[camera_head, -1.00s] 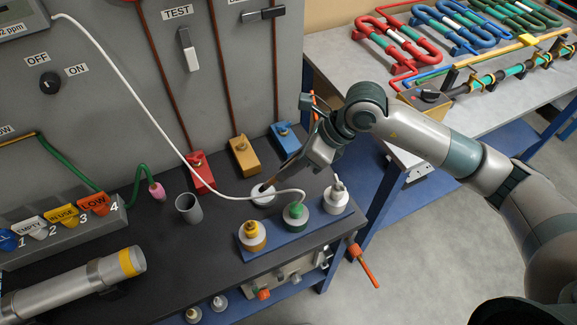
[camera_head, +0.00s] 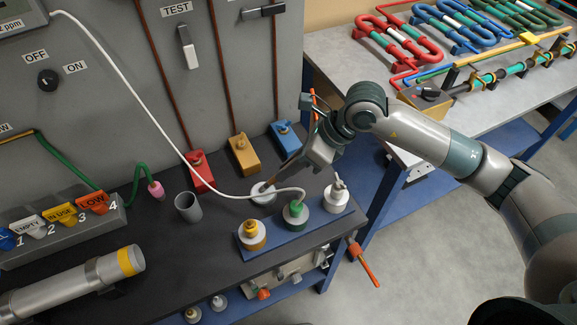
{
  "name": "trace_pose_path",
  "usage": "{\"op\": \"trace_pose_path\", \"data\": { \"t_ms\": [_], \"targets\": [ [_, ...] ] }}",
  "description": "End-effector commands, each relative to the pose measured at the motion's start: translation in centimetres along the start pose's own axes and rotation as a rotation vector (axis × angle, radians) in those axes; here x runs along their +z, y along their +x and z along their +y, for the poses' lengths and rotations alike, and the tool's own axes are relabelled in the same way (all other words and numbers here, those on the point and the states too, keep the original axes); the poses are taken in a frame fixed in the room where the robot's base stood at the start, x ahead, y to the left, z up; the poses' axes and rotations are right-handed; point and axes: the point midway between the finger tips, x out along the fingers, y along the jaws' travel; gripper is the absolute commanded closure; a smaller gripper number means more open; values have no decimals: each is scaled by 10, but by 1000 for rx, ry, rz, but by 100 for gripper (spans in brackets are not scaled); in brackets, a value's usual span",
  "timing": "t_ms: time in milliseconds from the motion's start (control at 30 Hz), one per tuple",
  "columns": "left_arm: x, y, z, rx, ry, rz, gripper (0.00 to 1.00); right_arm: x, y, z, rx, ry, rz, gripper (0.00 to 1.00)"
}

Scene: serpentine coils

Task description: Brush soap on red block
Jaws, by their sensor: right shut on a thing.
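The red block (camera_head: 199,172) stands on the dark bench against the grey panel, with a red pipe rising from it. My right gripper (camera_head: 308,153) is shut on a thin brush (camera_head: 289,166), held tilted down to the left. The brush tip is at a small white round dish (camera_head: 263,198), which seems to be the soap dish. Whether the tip touches the contents is too small to tell. The gripper is to the right of the red block and apart from it. The fingertips are partly hidden by the wrist. My left gripper is not in view.
A yellow block (camera_head: 244,157) and a blue block (camera_head: 286,138) stand right of the red one. A grey cup (camera_head: 188,207) is in front of it. A white hose (camera_head: 150,115) crosses before the blocks. A blue tray (camera_head: 290,238) holds capped containers.

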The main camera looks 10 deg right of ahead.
Motion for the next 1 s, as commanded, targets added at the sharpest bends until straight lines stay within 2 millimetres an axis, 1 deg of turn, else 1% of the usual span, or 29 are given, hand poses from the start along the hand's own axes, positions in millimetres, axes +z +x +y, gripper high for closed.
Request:
{"op": "trace_pose_path", "data": {
  "t_ms": [1000],
  "targets": [
    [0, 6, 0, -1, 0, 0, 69, -2, 2, 0, 1, 1, 2, 100]
  ]
}}
